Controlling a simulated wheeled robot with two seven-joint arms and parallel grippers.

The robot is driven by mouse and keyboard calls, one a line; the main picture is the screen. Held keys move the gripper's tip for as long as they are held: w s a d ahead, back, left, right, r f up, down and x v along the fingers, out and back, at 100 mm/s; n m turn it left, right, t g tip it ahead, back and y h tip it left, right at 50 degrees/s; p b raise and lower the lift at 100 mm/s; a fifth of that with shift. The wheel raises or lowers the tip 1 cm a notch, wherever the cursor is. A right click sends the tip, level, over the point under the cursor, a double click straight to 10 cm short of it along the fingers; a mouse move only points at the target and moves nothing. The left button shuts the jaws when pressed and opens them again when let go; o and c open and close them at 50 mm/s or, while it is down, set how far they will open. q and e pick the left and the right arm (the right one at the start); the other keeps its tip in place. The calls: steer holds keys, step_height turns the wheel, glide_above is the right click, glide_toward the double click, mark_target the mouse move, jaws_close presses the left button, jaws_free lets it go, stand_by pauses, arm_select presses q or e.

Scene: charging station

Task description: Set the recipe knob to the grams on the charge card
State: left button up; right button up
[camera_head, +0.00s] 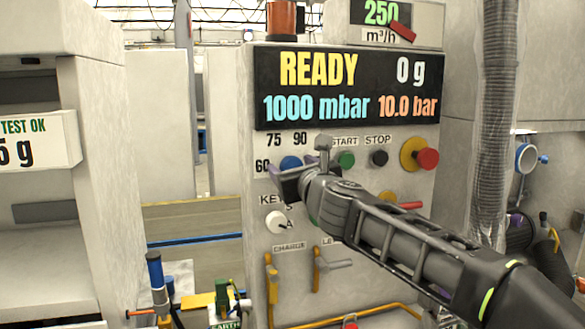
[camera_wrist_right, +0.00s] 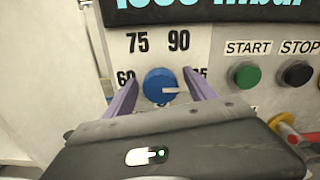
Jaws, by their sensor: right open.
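The blue recipe knob (camera_head: 291,163) is on the pale panel under the display, partly hidden by my right gripper in the head view. In the right wrist view the knob (camera_wrist_right: 158,83) shows a white pointer aimed right, toward a partly hidden number ending in 5. The marks 60, 75 and 90 are readable around it. My right gripper (camera_wrist_right: 160,78) is open, with one purple finger on each side of the knob; I cannot tell whether they touch it. I cannot make out a charge card. My left gripper is not in view.
The display (camera_head: 345,88) reads READY, 0 g, 1000 mbar and 10.0 bar. A green START button (camera_head: 345,159), a black STOP button (camera_head: 379,158) and a red stop knob (camera_head: 428,159) are to the right.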

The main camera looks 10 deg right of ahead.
steer(key=shift+s, duration=0.1)
steer(key=s, duration=0.7)
steer(key=shift+s+d+b, duration=0.25)
steer(key=shift+s+b, duration=0.05)
